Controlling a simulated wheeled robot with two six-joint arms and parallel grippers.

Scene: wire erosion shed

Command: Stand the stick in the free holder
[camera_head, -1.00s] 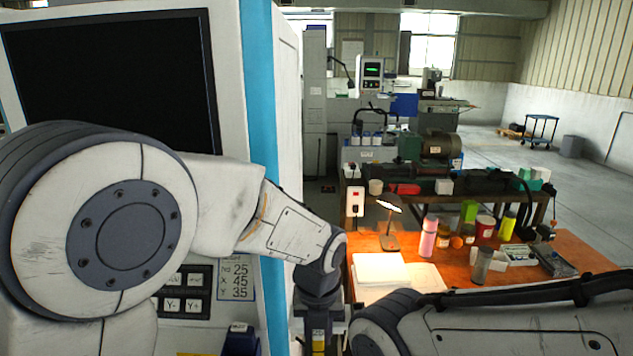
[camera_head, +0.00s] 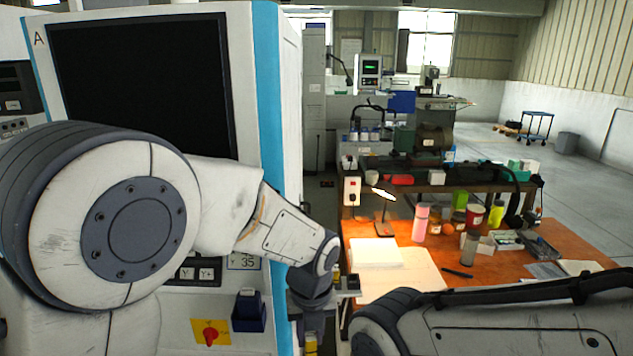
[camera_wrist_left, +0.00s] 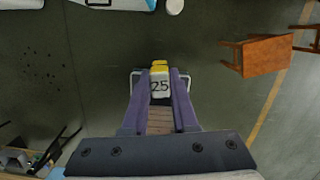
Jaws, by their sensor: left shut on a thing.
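My left gripper (camera_wrist_left: 162,84) shows in the left wrist view with its two purple-grey fingers closed on a stick (camera_wrist_left: 160,87). The stick's visible end is white with a black "25" and a yellow top; the rest is hidden between the fingers. In the head view my left gripper (camera_head: 311,328) hangs low beside the machine's right edge, with a bit of yellow at its lower end. I cannot make out a free holder in either view. My right arm shows at the lower right, but its gripper is out of view.
A large white and blue machine (camera_head: 266,110) stands close on the left, with a dark blue box (camera_head: 249,314) and red switch (camera_head: 211,335) on its front. An orange table (camera_head: 470,285) with papers, lamp and bottles stands right. Floor (camera_wrist_left: 70,60) lies open below the gripper.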

